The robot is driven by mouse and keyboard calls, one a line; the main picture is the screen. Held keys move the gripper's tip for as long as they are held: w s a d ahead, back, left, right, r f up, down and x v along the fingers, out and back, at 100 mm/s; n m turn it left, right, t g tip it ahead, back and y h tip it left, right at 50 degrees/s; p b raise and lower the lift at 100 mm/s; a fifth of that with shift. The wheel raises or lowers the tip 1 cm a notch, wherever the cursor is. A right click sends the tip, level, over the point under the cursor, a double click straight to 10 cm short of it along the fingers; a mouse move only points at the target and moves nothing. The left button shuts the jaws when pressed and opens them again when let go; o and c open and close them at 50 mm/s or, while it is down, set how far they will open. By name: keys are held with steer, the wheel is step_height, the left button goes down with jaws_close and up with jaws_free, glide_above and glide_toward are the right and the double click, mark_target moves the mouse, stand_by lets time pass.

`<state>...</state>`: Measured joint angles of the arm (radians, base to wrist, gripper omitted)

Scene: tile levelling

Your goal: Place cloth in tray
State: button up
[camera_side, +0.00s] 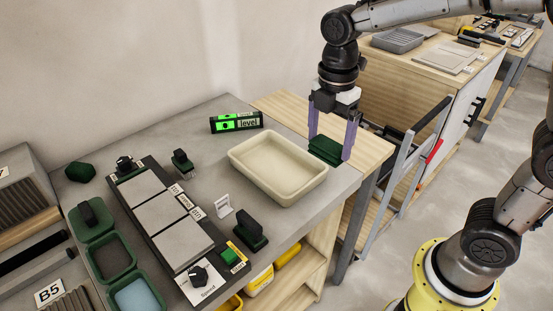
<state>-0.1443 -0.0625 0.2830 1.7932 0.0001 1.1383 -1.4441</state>
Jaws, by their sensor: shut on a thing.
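My gripper (331,143) points down at the right of the worktop, with its two purple fingers on either side of the dark green folded cloth (325,151). It is shut on the cloth. The cream tray (256,184) sits on the grey worktop just left of the gripper, and its inside looks empty. The cloth is to the right of the tray's rim, apart from it. I cannot tell whether the cloth touches the wooden surface below it.
A green level (237,121) stands behind the tray. A green block (80,172) lies far left. A grey metal frame (404,175) stands right of the worktop.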

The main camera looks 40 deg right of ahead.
steer(key=shift+w+d, duration=0.2)
steer(key=shift+w, duration=0.05)
steer(key=w+f, duration=0.2)
steer(key=w, duration=0.2)
steer(key=w+a+f, duration=0.1)
steer(key=w+f, duration=0.2)
steer(key=w, duration=0.1)
steer(key=w+f, duration=0.2)
steer(key=w, duration=0.1)
steer(key=shift+w+a+f, duration=0.25)
steer(key=shift+w+f, duration=0.1)
steer(key=shift+w, duration=0.05)
steer(key=shift+w+f, duration=0.55)
steer(key=shift+f, duration=0.1)
steer(key=shift+w+a+f, duration=0.1)
steer(key=shift+w+f, duration=0.05)
steer(key=shift+f, duration=0.8)
steer(key=shift+w+f, duration=0.1)
steer(key=shift+f, duration=0.8)
steer(key=shift+f, duration=0.1)
steer(key=o, duration=1)
